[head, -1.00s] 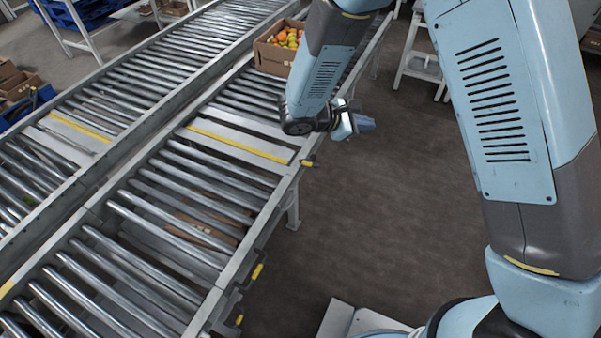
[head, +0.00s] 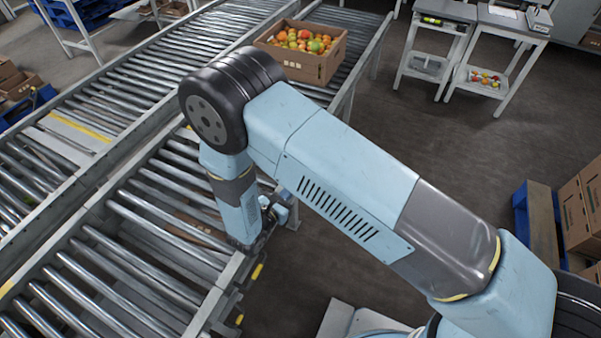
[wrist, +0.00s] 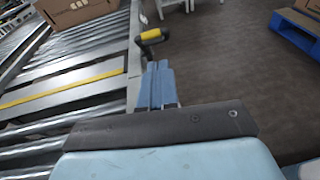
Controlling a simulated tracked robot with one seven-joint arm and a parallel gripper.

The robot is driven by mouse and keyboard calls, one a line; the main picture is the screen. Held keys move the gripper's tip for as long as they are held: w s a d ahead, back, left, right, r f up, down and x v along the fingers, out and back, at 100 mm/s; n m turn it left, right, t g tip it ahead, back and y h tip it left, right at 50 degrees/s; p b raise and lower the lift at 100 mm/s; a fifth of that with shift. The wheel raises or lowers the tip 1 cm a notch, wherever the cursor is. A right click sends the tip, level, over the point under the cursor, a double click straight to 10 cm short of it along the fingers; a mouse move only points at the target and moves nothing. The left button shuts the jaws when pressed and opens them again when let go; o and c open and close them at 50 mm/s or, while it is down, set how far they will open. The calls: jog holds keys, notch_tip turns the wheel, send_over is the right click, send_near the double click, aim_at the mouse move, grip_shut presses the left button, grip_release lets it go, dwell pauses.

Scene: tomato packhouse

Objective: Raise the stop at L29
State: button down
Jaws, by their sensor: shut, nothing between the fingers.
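A lever with a yellow grip (wrist: 153,35) sticks out from the conveyor's side rail in the wrist view. In the head view my arm hides that spot. Beside it, a flat metal plate with a yellow stripe (wrist: 62,88) spans the rollers. No L29 label is readable, so I cannot tell whether this is the named stop. My gripper (wrist: 158,68) has its blue fingers shut and empty, just short of the lever in the wrist picture; I cannot tell whether they touch. In the head view my gripper (head: 280,203) shows partly behind my arm, beside the rail.
A cardboard box of tomatoes (head: 308,62) stands on the rollers further up. Two more yellow grips (head: 257,272) show along the near side rail. A side table (head: 436,30) and a blue pallet (head: 540,224) stand across the aisle. The floor between is clear.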

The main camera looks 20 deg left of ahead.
jog(key=shift+n+y, duration=0.7)
jog(key=shift+n, duration=0.1)
jog(key=s+f, duration=0.1)
jog(key=s+a+f, duration=0.1)
jog(key=f, duration=0.1)
jog(key=shift+s+f, duration=0.1)
jog(key=shift+s, duration=0.25)
jog(key=r+x, duration=0.2)
jog(key=x, duration=1.1)
jog(key=shift+w+r, duration=0.25)
jog(key=shift+r, duration=0.3)
